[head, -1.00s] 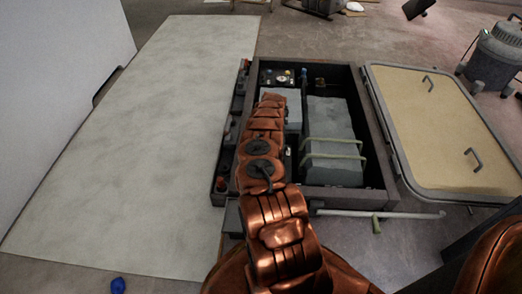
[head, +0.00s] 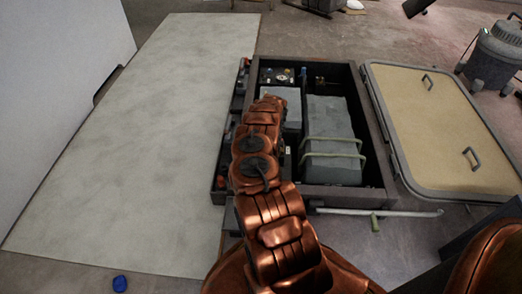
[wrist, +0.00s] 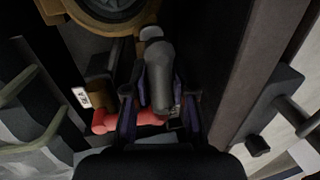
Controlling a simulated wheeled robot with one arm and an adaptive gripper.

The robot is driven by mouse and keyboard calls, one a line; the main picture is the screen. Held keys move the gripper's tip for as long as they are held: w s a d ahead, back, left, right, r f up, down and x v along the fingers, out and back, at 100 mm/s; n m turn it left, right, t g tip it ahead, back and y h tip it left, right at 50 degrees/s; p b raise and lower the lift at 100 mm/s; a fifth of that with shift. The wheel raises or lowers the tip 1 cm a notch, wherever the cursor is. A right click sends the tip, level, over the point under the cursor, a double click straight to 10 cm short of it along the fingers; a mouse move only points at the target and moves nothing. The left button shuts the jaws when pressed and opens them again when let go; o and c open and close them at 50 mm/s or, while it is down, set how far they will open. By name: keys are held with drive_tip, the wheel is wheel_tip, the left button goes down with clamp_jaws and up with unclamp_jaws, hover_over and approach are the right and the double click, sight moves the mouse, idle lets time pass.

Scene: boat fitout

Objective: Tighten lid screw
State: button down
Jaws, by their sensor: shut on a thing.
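In the wrist view my gripper (wrist: 158,98) has its two dark fingers closed on the sides of a grey, rounded, handle-like piece (wrist: 160,68). Its lower end is hidden between the fingers and the palm. A red part (wrist: 132,119) lies just left of and partly behind the left finger. I cannot make out a lid screw. In the head view my copper arm reaches over the open dark box (head: 375,150) and hides the gripper. The tan lid panel with a grey frame (head: 440,125) lies open to the box's right.
In the wrist view a dark wall (wrist: 250,70) runs close on the gripper's right, and a round tan-rimmed part (wrist: 105,15) is above left. A pale bar (head: 385,213) lies before the box. The pale panel (head: 130,140) at left is clear.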

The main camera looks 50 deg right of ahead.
drive_tip(key=c, duration=0.9)
unclamp_jaws()
drive_tip(key=shift+c, duration=0.2)
wheel_tip(320, 180, up, 12)
drive_tip(key=s+d, duration=0.1)
drive_tip(key=shift+s+d, duration=0.2)
drive_tip(key=shift+s, duration=0.2)
drive_tip(key=shift+f, duration=0.1)
